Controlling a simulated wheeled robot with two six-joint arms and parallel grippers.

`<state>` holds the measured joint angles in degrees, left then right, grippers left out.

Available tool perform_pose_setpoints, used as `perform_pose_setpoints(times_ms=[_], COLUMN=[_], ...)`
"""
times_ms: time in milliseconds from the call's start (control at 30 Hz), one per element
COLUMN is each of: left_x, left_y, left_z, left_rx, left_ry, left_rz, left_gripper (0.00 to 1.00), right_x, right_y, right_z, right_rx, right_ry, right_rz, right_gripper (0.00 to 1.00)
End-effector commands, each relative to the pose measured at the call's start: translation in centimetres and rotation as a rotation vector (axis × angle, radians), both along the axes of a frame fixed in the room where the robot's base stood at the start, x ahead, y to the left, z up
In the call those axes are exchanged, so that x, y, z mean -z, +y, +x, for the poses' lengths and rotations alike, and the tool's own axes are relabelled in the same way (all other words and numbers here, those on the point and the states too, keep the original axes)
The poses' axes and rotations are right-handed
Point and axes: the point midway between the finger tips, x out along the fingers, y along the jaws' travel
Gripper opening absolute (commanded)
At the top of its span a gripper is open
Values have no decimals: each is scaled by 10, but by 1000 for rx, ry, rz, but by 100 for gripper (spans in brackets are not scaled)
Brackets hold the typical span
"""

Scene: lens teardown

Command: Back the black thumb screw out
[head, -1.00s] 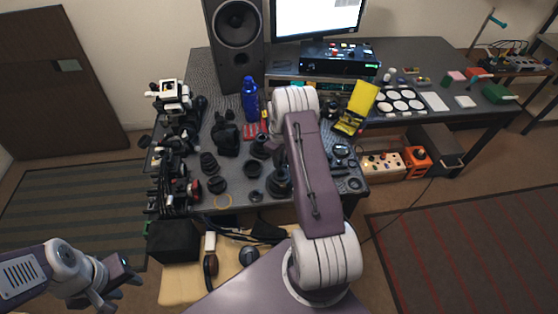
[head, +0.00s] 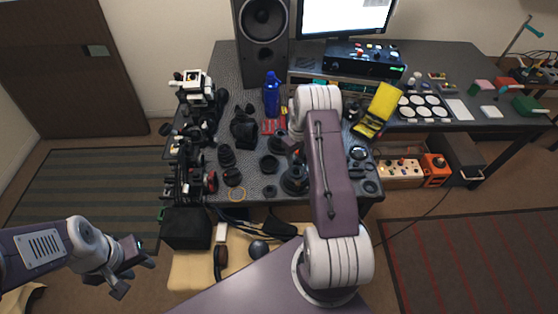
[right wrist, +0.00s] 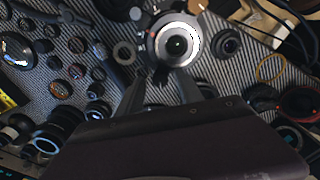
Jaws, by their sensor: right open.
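A lens with a bright silver ring and dark centre (right wrist: 175,44) stands upright at the top middle of the right wrist view. A dark round lens body (head: 293,180), perhaps the same one, shows beside my right forearm in the head view. I cannot make out the black thumb screw for certain. My right gripper (right wrist: 160,92) is open, its two fingers apart and pointing toward the silver-ringed lens, with nothing seen between them. In the head view my right forearm mostly hides it. My left gripper (head: 132,276) is open and empty, off the table at the lower left.
Several dark lens parts and rings crowd the table around the lens. A blue bottle (head: 271,95) and a speaker (head: 262,38) stand behind. A yellow thin ring (head: 237,194) lies near the front edge. A black box (head: 187,228) sits at the lower left.

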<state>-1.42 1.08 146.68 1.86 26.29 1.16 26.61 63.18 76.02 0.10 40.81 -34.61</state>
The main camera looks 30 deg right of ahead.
Motion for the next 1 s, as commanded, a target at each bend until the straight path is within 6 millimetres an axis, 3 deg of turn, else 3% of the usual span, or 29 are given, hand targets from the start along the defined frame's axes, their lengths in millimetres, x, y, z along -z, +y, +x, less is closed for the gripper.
perform_pose_setpoints(times_ms=[367,600,700,1000], left_x=[-34,-67,-49,-36], left_y=[0,0,0,0], left_z=[0,0,0,0], left_rx=[0,0,0,0], left_ry=[0,0,0,0], left_rz=[0,0,0,0], left_gripper=[36,36,36,36], right_x=[-6,-8,-26,-98], right_y=[0,1,-1,6], right_z=[0,-1,2,4], right_rx=[736,1222,1223,1204], right_ry=[2,4,-5,-12], right_rz=[0,-1,1,2], right_gripper=[43,43,43,43])
